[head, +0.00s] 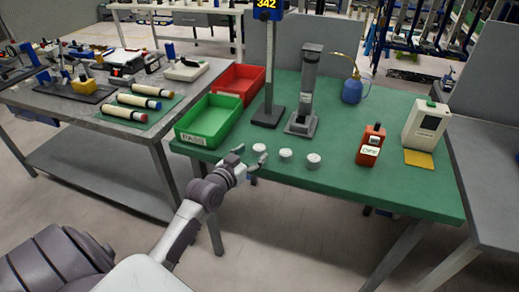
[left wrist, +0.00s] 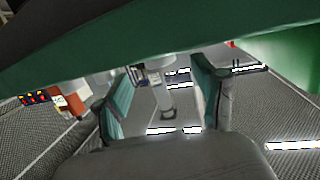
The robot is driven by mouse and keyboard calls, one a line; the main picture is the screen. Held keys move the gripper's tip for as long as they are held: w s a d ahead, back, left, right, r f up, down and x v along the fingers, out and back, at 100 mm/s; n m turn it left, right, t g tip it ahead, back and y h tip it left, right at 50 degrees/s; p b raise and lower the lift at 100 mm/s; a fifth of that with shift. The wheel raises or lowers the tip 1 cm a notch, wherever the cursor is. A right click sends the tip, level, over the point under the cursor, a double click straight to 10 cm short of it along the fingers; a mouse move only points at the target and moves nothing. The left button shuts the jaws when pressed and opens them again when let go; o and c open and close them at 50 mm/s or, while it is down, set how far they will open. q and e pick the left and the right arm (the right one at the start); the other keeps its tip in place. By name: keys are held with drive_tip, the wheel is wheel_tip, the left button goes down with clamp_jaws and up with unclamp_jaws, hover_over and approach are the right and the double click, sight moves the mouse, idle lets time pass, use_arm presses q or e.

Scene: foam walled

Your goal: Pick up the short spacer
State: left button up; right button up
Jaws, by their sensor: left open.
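Three small pale round pieces stand in a row near the front edge of the green table: a left one (head: 259,149), a middle one (head: 285,155) and a right one (head: 313,160). I cannot tell from their height which is the short spacer. My left gripper (head: 247,160) is open and empty at the table's front edge, just left of and in front of the left piece, not visibly touching it. In the left wrist view its two fingers (left wrist: 162,100) stand apart, with a grey upright shape seen beyond them. My right gripper is not in view.
A green bin (head: 185,139) and a red bin (head: 228,80) stand at the table's left. A gauge stand (head: 268,115), a grey post fixture (head: 301,122), a blue bottle (head: 352,90), a red labelled container (head: 371,146) and a pale meter (head: 426,124) surround clear green surface (head: 400,190).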

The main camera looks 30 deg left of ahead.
sight(257, 149)
use_arm(q)
drive_tip(key=w, duration=0.3)
drive_tip(key=w+f, duration=0.1)
drive_tip(key=w, duration=0.1)
drive_tip(key=shift+a, duration=0.15)
drive_tip(key=shift+s+r, duration=0.1)
drive_tip(key=c, duration=1.3)
